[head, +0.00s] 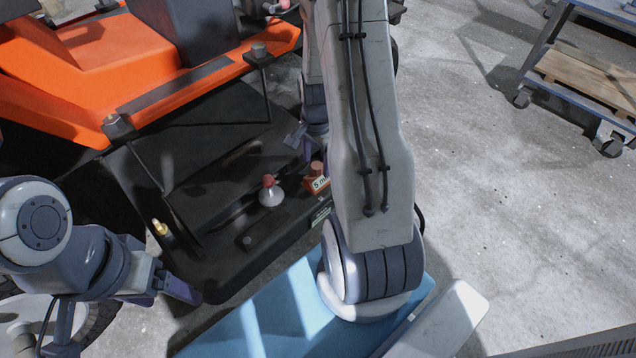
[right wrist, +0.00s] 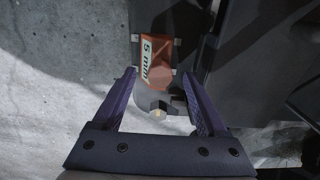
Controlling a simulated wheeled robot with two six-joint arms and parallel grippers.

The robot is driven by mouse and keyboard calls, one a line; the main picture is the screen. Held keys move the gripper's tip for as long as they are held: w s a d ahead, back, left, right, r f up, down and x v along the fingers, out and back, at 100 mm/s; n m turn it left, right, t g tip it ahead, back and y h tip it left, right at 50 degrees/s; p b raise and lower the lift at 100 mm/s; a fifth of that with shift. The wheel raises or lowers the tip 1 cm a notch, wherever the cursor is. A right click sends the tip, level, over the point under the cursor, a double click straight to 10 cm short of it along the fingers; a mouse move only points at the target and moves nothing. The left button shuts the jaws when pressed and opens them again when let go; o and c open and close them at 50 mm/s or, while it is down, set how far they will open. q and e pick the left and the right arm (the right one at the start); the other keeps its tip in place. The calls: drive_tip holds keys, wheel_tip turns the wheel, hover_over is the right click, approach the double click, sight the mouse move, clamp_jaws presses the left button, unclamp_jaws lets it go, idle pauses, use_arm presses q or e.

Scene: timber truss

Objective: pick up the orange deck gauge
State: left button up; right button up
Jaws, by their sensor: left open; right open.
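The orange deck gauge (head: 316,182) is a small block with a round reddish knob and a pale "5 mm" label. It sits on the dark deck beside my right arm, which hides part of its surroundings. In the right wrist view the gauge (right wrist: 152,52) lies ahead, between the lines of the fingers, its knob nearest the tips. My right gripper (right wrist: 161,76) is open and empty; in the head view its purple fingers (head: 303,145) show partly, just behind the gauge. My left gripper (head: 178,294) is near the deck's front left edge, apart from the gauge, its fingers partly hidden.
A white cone with a red ball top (head: 270,195) stands left of the gauge. A brass fitting (head: 160,228) is at the deck's left. The orange machine body (head: 120,55) rises behind. A blue panel (head: 265,315) lies in front. Concrete floor is clear at right, before a cart (head: 575,85).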

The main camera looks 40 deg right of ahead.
wheel_tip(320, 180, down, 2)
drive_tip(key=shift+f+b, duration=0.15)
drive_tip(key=shift+b, duration=0.3)
clamp_jaws()
drive_tip(key=shift+r, duration=0.2)
